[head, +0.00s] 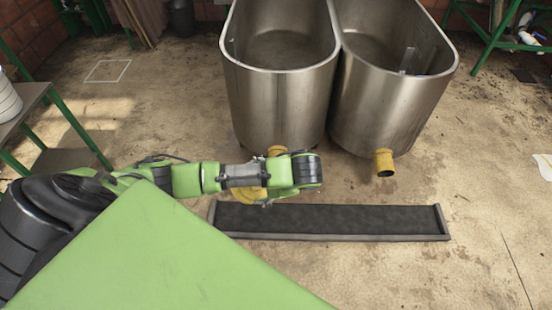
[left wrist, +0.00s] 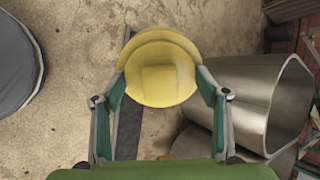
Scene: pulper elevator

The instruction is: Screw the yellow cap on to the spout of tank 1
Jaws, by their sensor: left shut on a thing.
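The yellow cap (left wrist: 160,68) is round and sits between the two fingers of my left gripper (left wrist: 160,88), which is shut on it. In the head view the yellow cap (head: 248,196) shows only partly below my green left arm, and the fingers are hidden. Two steel tanks stand side by side, a left one (head: 280,100) and a right one (head: 385,105). The left tank's yellow spout (head: 277,150) is just behind my arm, partly covered. The right tank's yellow spout (head: 384,163) is open and uncovered. No label shows which is tank 1. My right gripper is out of view.
A long dark trough with a grey rim (head: 330,238) lies on the floor in front of the tanks. A green-legged table (head: 25,100) stands at the left, and a green rack (head: 500,35) at the far right. The floor right of the trough is mostly clear.

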